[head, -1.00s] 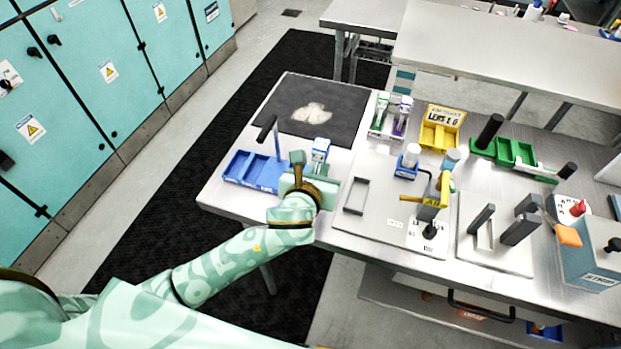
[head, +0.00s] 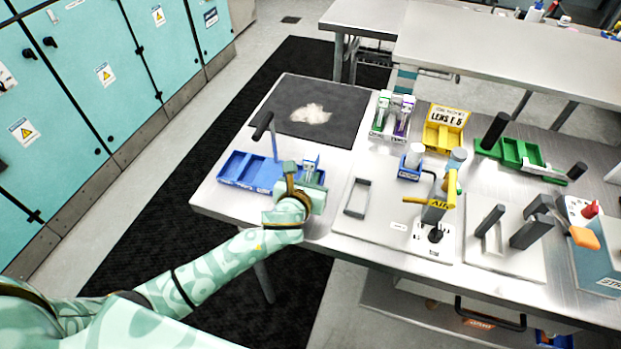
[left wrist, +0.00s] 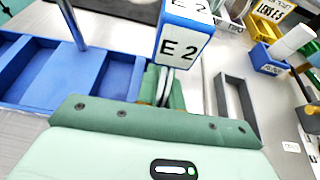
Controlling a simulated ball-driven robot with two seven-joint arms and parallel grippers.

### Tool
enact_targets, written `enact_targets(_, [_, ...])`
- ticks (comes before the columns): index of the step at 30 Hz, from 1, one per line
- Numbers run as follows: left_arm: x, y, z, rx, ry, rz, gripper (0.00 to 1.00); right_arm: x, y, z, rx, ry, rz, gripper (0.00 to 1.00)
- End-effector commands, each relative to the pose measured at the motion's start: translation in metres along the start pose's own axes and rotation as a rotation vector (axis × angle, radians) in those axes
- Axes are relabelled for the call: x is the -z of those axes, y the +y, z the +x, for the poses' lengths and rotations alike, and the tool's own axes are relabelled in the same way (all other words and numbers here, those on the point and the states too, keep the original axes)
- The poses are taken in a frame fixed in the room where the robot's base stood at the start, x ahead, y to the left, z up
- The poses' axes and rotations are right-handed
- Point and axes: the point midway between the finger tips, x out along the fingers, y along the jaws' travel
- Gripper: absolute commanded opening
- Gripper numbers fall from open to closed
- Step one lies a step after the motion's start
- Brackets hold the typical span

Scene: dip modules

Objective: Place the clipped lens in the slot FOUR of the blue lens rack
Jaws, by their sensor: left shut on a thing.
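The blue lens rack (head: 245,172) lies at the table's left corner, and its empty compartments show in the left wrist view (left wrist: 100,82). My left gripper (head: 302,174) is at the rack's right end. It is shut on the clipped lens (head: 311,165), whose white and blue block, marked "E 2", stands up before the left wrist camera (left wrist: 182,45). The part between the fingers (left wrist: 162,88) is mostly hidden. I cannot tell whether the lens is above the rack or in a slot. My right gripper is not in view.
A dark mat (head: 330,95) lies beyond. To the right are a grey rectangular frame (head: 357,198), a small blue holder (head: 409,168), a yellow bin (head: 443,130) and a yellow AIR tool (head: 437,205).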

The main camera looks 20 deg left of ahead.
Motion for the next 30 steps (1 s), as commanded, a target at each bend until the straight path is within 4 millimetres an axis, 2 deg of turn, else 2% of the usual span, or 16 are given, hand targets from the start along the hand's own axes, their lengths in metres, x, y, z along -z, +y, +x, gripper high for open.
enact_targets(1, [0.001,0.0,0.001,0.0,0.001,0.0,0.14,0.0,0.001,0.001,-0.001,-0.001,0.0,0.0])
enact_targets(3, [0.001,0.0,0.0,0.0,0.0,0.0,0.31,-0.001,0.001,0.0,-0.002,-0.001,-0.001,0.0])
enact_targets(11, [-0.002,0.0,-0.002,0.0,-0.001,0.001,0.31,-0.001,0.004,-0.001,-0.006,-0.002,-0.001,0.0])
enact_targets(14, [-0.003,0.0,-0.016,0.001,0.0,0.001,0.31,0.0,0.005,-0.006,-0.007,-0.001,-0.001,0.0])
enact_targets(24, [-0.003,0.0,-0.093,0.001,0.0,0.0,0.31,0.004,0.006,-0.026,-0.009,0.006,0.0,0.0])
enact_targets(30, [-0.002,0.0,-0.117,0.0,0.0,0.0,0.31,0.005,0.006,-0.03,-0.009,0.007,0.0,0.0])
